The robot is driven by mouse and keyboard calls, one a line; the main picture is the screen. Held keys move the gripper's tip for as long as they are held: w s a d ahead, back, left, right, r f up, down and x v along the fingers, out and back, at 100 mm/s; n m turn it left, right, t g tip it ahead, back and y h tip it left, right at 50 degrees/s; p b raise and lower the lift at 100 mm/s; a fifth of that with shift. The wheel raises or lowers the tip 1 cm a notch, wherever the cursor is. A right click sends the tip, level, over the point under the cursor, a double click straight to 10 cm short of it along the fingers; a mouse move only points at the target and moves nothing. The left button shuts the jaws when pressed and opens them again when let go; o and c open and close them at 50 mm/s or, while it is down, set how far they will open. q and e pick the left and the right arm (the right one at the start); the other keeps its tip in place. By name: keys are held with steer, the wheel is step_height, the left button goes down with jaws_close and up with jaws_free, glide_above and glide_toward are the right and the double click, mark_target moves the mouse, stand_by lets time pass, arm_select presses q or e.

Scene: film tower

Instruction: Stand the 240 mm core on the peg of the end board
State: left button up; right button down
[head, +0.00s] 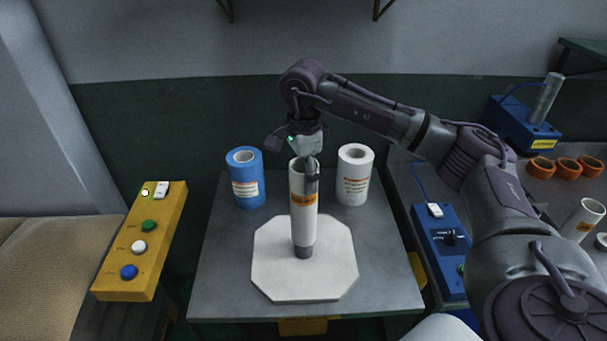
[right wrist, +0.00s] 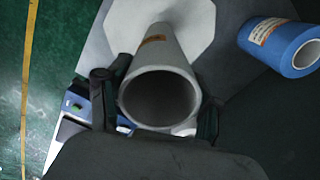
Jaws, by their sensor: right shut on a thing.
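The core (head: 303,220) is a tall white tube with an orange label, upright over the white octagonal end board (head: 275,275) on the grey table. A dark grey stub, likely the peg (head: 304,252), shows right below the core's lower end. My right gripper (head: 308,172) is shut on the core near its top. In the right wrist view the core's open end (right wrist: 160,98) faces the camera between the fingers, with the end board (right wrist: 195,25) beyond it. Whether the core's bottom is around the peg or just above it, I cannot tell. My left gripper is not in view.
A blue roll (head: 245,190) and a white roll (head: 354,185) stand at the table's back, left and right of the core. A yellow button box (head: 125,265) is on the left. A blue control box (head: 440,260) and orange rings (head: 567,167) are on the right bench.

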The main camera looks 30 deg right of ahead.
steer(key=shift+f+b, duration=2.45)
steer(key=shift+f, duration=0.85)
stand_by(0.9)
steer(key=shift+c, duration=0.5)
jaws_free()
step_height(320, 180, up, 12)
stand_by(0.5)
